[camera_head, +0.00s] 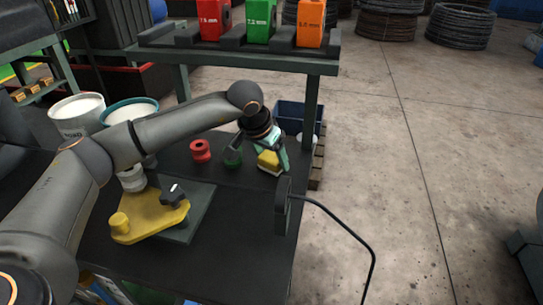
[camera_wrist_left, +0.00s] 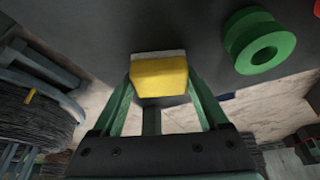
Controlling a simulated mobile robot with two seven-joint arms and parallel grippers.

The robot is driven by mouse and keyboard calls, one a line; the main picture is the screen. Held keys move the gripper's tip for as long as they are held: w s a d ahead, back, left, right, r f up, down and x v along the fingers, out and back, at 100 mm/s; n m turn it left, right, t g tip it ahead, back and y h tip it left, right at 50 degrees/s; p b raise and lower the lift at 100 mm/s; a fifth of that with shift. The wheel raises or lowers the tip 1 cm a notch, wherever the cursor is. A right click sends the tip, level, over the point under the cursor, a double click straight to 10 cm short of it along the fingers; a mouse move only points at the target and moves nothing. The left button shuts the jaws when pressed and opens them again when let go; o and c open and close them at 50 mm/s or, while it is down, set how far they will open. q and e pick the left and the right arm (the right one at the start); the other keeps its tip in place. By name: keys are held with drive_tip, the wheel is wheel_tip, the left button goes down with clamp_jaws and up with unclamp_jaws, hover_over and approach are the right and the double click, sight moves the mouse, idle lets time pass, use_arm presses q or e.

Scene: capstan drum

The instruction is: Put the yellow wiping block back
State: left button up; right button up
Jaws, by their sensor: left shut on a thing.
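The yellow wiping block (camera_head: 268,159) has a yellow top and a pale, whitish underside. My left gripper (camera_head: 270,152) is shut on it, near the right edge of the dark table in the head view. In the left wrist view the block (camera_wrist_left: 159,78) sits between the tips of the two green fingers (camera_wrist_left: 160,84). I cannot tell whether its underside touches the table. My right gripper is not in view.
A yellow plate with a black knob (camera_head: 172,193) is nearer. A shelf (camera_head: 240,61) holds red, green and orange blocks behind. A blue bin (camera_head: 297,115) stands beyond the table.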

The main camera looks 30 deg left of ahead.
use_arm(q)
drive_tip(key=shift+f, duration=0.15)
drive_tip(key=o, duration=1.3)
drive_tip(key=shift+o, duration=0.2)
drive_tip(key=shift+r, duration=0.4)
drive_tip(key=v, duration=1.1)
drive_tip(key=shift+s+r, duration=0.15)
drive_tip(key=shift+r, duration=0.15)
